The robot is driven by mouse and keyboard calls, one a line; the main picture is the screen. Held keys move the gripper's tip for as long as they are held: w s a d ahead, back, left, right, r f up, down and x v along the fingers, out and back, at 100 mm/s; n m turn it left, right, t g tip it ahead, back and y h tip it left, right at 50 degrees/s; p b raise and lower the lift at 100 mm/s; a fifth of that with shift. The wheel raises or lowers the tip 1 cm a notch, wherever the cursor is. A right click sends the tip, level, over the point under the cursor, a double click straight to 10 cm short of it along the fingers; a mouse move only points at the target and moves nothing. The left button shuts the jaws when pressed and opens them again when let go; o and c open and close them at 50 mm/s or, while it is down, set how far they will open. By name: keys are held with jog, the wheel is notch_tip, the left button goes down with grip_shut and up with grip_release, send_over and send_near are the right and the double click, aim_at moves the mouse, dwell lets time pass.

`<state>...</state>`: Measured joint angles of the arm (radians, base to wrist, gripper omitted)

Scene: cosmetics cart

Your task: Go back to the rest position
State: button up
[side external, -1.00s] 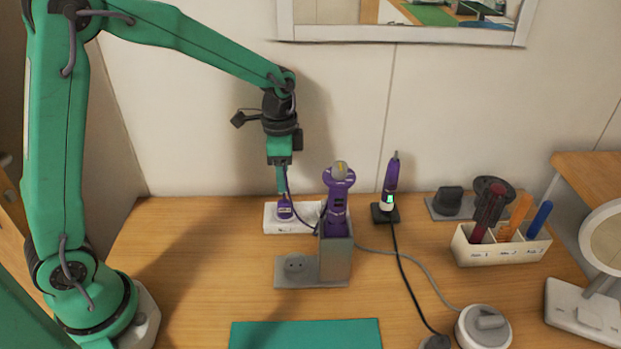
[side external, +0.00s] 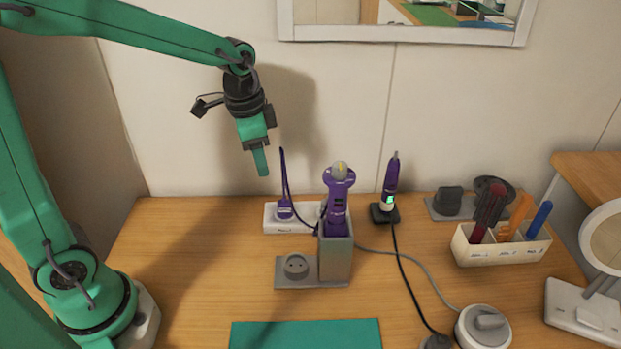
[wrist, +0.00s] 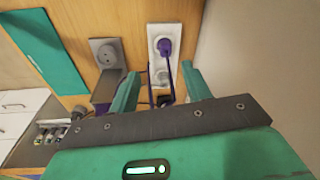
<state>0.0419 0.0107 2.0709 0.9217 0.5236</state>
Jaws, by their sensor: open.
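My gripper (side external: 260,162) is in the air above the back left of the table in the side view, apart from everything. In the wrist view its two green fingers (wrist: 162,92) are spread with nothing held between them. Below it, a purple plug (side external: 285,209) sits in the white power strip (side external: 272,224); the plug also shows in the wrist view (wrist: 164,46). The plug's purple cord (side external: 285,172) rises in a loop and runs towards a purple styling tool (side external: 338,195), which stands in a grey holder (side external: 336,262).
A grey socket plate (side external: 297,268) adjoins the holder. A purple trimmer (side external: 391,178) stands on a black base. A white caddy (side external: 500,249) with combs and brushes is at right. A green mat (side external: 306,335) lies at the front. The table's left part is clear.

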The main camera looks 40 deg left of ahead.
jog(key=s+r+n+t, duration=0.2)
jog(key=s+r+n, duration=0.1)
jog(key=s, duration=0.4)
jog(key=s+a+r+n+t, duration=0.1)
jog(key=s+r+n+t, duration=0.1)
jog(key=s, duration=0.5)
jog(key=shift+s+a+r+n, duration=0.35)
jog(key=shift+r+n, duration=0.1)
jog(key=shift+n, duration=0.25)
jog(key=shift+c, duration=0.2)
